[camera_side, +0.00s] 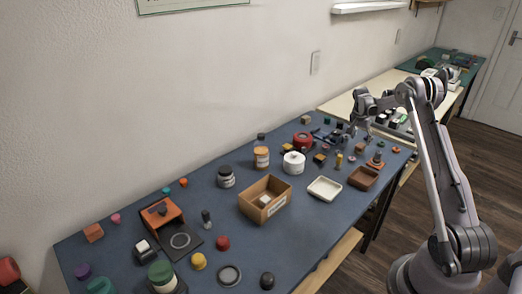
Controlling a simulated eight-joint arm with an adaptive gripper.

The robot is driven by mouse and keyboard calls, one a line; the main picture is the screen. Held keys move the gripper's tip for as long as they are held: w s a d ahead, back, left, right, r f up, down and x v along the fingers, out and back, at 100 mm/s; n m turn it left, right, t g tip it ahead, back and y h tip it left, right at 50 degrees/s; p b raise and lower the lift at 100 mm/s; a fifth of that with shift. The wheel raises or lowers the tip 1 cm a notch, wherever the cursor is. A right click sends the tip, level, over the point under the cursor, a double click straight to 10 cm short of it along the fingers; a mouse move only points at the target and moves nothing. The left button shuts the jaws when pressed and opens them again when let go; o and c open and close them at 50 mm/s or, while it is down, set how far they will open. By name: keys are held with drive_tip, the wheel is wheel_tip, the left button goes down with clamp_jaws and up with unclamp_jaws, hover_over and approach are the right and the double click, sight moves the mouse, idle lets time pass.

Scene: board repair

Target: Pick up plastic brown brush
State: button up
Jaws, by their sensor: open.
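I cannot pick out the plastic brown brush for certain in the side view; the small items near my gripper are too small to tell apart. My gripper (361,135) is open over the far right part of the blue table mat (330,222), above a cluster of small dark and coloured items. Nothing shows between its fingers. A small upright yellow-brown piece (339,161) stands just in front of this cluster. A brown tray (363,178) lies below and to the right of it.
A white tray (324,189), a white round container (294,163), a red round container (302,141) and an open cardboard box (265,199) stand left of my gripper. Bottles and small coloured pieces fill the left side. The mat's front middle is fairly clear.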

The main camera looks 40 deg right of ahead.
sight(360, 145)
drive_tip(key=shift+x, duration=2.95)
drive_tip(key=shift+w+a, duration=0.1)
drive_tip(key=shift+w, duration=0.05)
clamp_jaws()
